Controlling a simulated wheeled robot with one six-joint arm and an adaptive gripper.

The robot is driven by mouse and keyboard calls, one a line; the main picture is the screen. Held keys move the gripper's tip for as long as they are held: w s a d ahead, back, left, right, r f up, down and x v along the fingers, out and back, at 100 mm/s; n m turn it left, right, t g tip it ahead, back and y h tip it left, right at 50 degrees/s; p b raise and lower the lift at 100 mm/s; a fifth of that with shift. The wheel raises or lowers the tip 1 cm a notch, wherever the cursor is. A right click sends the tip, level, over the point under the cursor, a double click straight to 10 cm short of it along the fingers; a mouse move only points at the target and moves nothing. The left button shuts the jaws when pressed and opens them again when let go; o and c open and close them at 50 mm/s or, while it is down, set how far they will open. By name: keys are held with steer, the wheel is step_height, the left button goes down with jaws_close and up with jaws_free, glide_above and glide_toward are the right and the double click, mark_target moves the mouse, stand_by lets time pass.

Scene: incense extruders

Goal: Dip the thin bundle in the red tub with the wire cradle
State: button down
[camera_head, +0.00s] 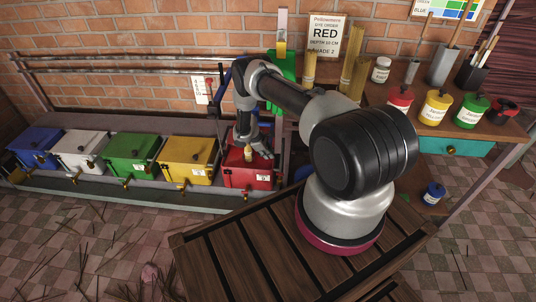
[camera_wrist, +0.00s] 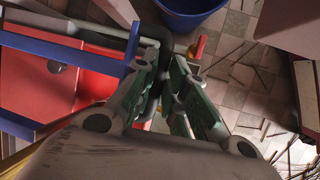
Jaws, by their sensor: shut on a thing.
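The red tub (camera_head: 247,178) is at the right end of the row, with a small tan piece (camera_head: 249,153) showing on top. Red surfaces of it also show at the left of the wrist view (camera_wrist: 35,90). My gripper (camera_head: 255,148) is low over this tub. In the wrist view my gripper's fingers (camera_wrist: 166,95) are closed around a dark, bent, bar-like piece (camera_wrist: 166,45); I cannot tell what it belongs to. A thin upright bundle (camera_head: 309,70) stands on the shelf beside a thicker one (camera_head: 355,77). I cannot make out the wire cradle for certain.
Yellow (camera_head: 187,160), green (camera_head: 132,155), white (camera_head: 80,149) and blue (camera_head: 35,146) tubs stand to the left. A sign reading RED (camera_head: 325,35) stands behind. Jars and pots fill the right shelf. A blue frame (camera_wrist: 60,52) lies close to my fingers in the wrist view.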

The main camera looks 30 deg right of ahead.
steer(key=shift+f, duration=2.2)
steer(key=c, duration=1.5)
jaws_free()
steer(key=shift+f, duration=0.1)
steer(key=shift+o, duration=0.2)
steer(key=v, duration=1.2)
